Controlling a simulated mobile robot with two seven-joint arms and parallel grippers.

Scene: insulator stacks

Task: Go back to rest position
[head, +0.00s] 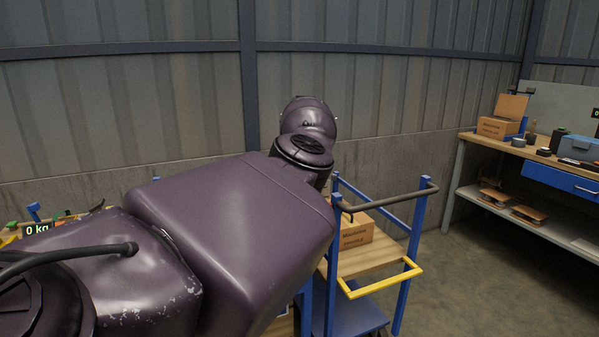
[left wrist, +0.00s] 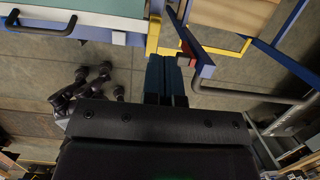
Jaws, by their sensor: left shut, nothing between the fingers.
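My left arm fills the left and middle of the head view, raised and reaching forward past a blue cart (head: 415,235). Its gripper is hidden there behind the arm links. In the left wrist view my left gripper (left wrist: 167,75) shows its two dark teal fingers together, with nothing between them. The fingertips appear close to a blue and yellow frame in that picture; I cannot tell whether they touch it. My right gripper is in neither view.
A cardboard box (head: 356,236) sits on the cart's wooden shelf, beside a yellow handle (head: 381,279). A workbench (head: 550,160) with a box, a blue case and a blue drawer stands at the right. Bare floor lies between. A metal wall is behind.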

